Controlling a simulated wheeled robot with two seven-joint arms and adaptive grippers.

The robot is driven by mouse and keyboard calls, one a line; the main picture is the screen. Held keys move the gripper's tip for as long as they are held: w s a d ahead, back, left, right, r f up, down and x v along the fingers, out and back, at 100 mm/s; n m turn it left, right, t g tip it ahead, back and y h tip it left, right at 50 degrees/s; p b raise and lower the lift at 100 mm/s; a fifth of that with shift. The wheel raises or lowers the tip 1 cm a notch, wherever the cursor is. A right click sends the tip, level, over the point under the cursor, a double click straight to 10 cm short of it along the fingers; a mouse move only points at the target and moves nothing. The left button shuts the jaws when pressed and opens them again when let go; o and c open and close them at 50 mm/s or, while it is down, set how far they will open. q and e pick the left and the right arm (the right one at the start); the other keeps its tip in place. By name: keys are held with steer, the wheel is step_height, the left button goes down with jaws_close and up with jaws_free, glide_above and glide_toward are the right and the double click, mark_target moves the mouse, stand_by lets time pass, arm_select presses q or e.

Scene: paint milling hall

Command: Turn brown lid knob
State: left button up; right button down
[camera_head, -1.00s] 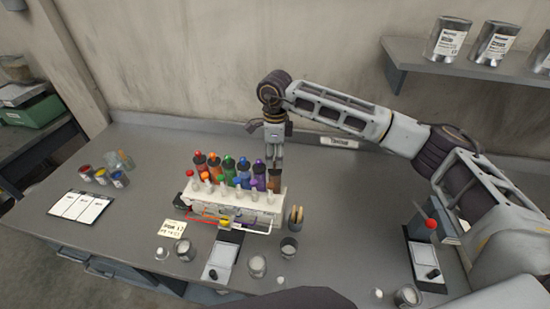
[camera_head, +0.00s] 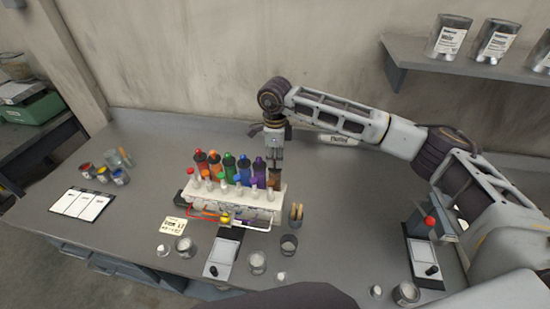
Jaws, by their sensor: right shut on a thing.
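A row of bottles with coloured lids stands in a white rack (camera_head: 262,213) in the middle of the bench. The brown bottle (camera_head: 273,181) is at the right end of the back row, beside a purple one (camera_head: 259,172). My right gripper (camera_head: 274,164) points down over the brown bottle and is shut on its lid knob. The fingers hide most of the knob, so its turn angle cannot be told. My left gripper is not in view.
Glass jars (camera_head: 257,262) and a scale (camera_head: 222,255) stand in front of the rack. Small paint pots (camera_head: 103,174) and a clipboard (camera_head: 80,204) are at the left. A shelf with cans (camera_head: 447,37) hangs at upper right.

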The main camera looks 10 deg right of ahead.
stand_by(0.3)
steer(key=shift+f+m+b, duration=0.1)
steer(key=shift+m+b, duration=1)
steer(key=shift+b, duration=0.25)
steer(key=shift+m+b, duration=1.15)
steer(key=shift+m, duration=0.05)
steer(key=m+b, duration=0.2)
steer(key=shift+m, duration=0.4)
steer(key=shift+m+b, duration=0.75)
steer(key=shift+m, duration=0.35)
steer(key=shift+r, duration=0.2)
steer(key=c, duration=1.3)
jaws_free()
